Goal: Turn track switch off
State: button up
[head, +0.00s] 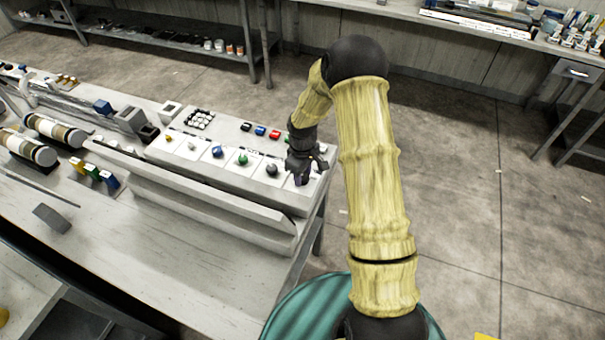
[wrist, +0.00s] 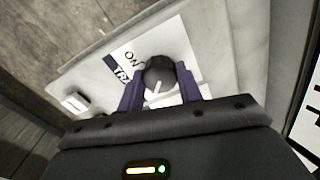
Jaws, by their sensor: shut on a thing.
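The track switch is a dark round knob (wrist: 160,78) with a white pointer line, set on a white label plate (wrist: 150,42) that reads "ON" and, partly hidden, "TR...". In the wrist view the two purple fingers of my gripper (wrist: 160,90) sit on either side of the knob, shut on it. In the head view my gripper (head: 303,178) is at the right end of the control panel (head: 325,187), and it hides the knob there. The white pointer line slants up toward the right in the wrist view. The lower part of the label is hidden by the knob and gripper.
A row of knobs, including a grey one (head: 271,169), a green one (head: 241,159) and a blue one (head: 217,152), lies left of my gripper. Red (head: 274,134) and blue (head: 260,130) blocks sit behind. Open floor lies right of the table.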

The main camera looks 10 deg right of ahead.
aim_at(303, 176)
jog(key=o, duration=1)
notch_tip(303, 176, up, 17)
jog(key=b, duration=0.2)
jog(key=shift+r, duration=0.2)
jog(key=s+m+t, duration=0.2)
jog(key=s+m, duration=0.6)
jog(key=s, duration=1.3)
jog(key=shift+r+t, duration=0.2)
jog(key=shift+t, duration=0.1)
